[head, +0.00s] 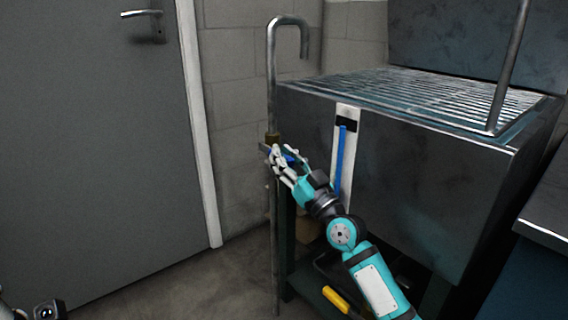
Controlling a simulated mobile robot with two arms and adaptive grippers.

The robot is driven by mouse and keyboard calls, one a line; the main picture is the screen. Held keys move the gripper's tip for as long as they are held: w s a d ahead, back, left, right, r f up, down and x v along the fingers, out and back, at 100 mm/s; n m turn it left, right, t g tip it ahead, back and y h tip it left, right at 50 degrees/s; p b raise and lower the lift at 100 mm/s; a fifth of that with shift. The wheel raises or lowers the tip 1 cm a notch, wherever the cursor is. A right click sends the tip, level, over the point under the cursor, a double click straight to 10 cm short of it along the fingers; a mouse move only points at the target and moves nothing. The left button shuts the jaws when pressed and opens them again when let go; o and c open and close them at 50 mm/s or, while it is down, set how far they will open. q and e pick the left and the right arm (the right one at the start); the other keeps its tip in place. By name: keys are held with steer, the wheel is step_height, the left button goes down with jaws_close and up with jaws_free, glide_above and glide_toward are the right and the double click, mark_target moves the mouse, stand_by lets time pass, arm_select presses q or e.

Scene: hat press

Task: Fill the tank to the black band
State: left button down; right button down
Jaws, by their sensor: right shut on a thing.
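The grey metal tank (420,165) stands at centre right with a slatted rack on top. On its front is a white gauge strip (347,112) with a black band (346,124) near the top. A blue column (340,160) rises in the gauge, its top at about the band's lower edge. A pipe (272,75) with a brass-coloured valve body (272,139) runs up the tank's left side and hooks over the rim. My right gripper (276,154) is shut on the blue valve lever (291,158), which it partly hides.
A grey door (95,150) with a lever handle is at left. Below the tank, a low shelf holds a yellow-handled tool (336,298). A dark counter edge (543,232) stands at right. The floor (190,285) between door and pipe is clear.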

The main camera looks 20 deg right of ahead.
steer(key=c, duration=1.2)
jaws_free()
steer(key=shift+s+f, duration=0.1)
steer(key=v, duration=0.7)
steer(key=shift+s+d, duration=0.1)
steer(key=shift+s, duration=0.05)
